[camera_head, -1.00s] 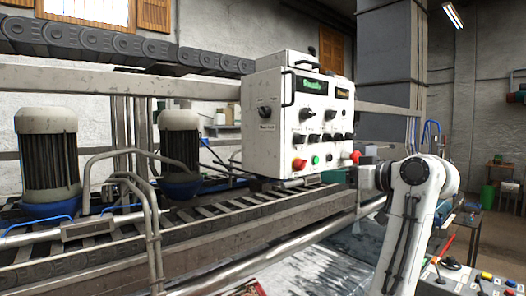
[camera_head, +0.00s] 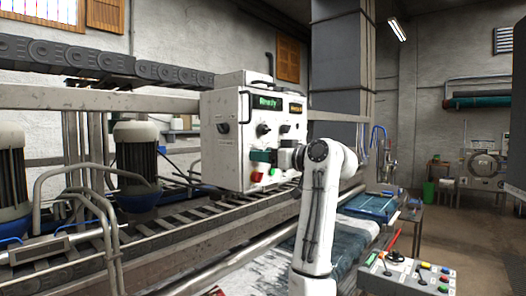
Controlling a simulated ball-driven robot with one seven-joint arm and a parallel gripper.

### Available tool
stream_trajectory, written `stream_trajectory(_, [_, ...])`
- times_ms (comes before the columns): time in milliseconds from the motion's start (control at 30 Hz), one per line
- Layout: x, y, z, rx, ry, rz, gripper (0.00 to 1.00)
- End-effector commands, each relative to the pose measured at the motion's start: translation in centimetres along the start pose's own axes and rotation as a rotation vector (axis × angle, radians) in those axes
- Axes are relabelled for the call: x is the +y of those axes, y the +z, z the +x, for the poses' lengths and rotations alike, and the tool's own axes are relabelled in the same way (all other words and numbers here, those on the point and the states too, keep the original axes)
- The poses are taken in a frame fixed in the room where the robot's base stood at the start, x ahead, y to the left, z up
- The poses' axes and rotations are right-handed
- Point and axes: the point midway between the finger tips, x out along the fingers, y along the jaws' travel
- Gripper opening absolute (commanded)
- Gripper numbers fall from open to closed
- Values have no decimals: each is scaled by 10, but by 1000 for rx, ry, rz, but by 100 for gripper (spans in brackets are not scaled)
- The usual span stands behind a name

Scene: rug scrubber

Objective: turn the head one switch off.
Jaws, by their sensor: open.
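The white control box (camera_head: 218,165) stands left of centre, above the conveyor frame. Its front has a lit green display (camera_head: 267,102) and an amber display (camera_head: 296,107). Below them are two black rotary switches, a left one (camera_head: 262,130) and a right one (camera_head: 284,129). Labels are too small to read, so I cannot tell which is head one.
Another switch (camera_head: 223,128) is on the box's left side. A second control panel (camera_head: 408,274) is at lower right. Motors (camera_head: 136,150) stand at left. Open floor lies at right.

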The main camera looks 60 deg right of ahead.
Motion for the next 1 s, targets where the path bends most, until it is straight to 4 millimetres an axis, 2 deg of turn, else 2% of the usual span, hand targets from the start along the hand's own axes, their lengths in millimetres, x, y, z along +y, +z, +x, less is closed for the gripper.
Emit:
stream_trajectory(133, [0,0,8,-1,0,1,55])
stream_trajectory(400, [0,1,9,-1,1,0,55])
stream_trajectory(1000, [0,1,9,-1,1,0,0])
